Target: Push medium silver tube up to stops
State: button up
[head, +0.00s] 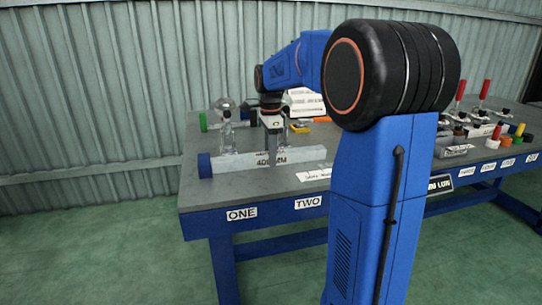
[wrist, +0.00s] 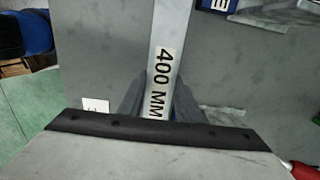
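In the wrist view the tube (wrist: 167,28) runs between the two fingers of my gripper (wrist: 163,80), one on each side. The fingers are very close to its sides; whether they touch it is unclear. The near part of the tube is hidden under the gripper body.
A clear clamp-like fixture (head: 227,132) stands behind the tube at the left. A green piece (head: 203,122) is at the back left, and a yellow piece (head: 300,128) is behind my gripper. Red-handled clamps (head: 484,90) and coloured parts crowd the right of the table (head: 195,189).

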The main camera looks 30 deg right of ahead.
jog(key=o, duration=0.5)
jog(key=shift+w+a, duration=0.1)
jog(key=shift+r, duration=0.1)
notch_tip(320, 180, up, 17)
jog(key=shift+r, duration=0.15)
jog(key=s+a+f+n+t, duration=0.1)
jog(key=s+a+f+n, duration=0.3)
jog(key=s+f+n, duration=0.3)
jog(key=s+a+f+n+t, duration=0.2)
jog(key=s+a+f+n, duration=0.3)
jog(key=s, duration=0.9)
jog(key=s+a+f+n+t, duration=0.1)
jog(key=s+a+f+n, duration=0.4)
jog(key=s+f+n, duration=0.4)
jog(key=shift+s+a+f+t, duration=0.15)
jog(key=shift+s+f, duration=0.3)
jog(key=shift+f, duration=0.6)
jog(key=shift+s+f+t, duration=0.25)
jog(key=shift+s+f, duration=0.2)
jog(key=shift+f, duration=0.55)
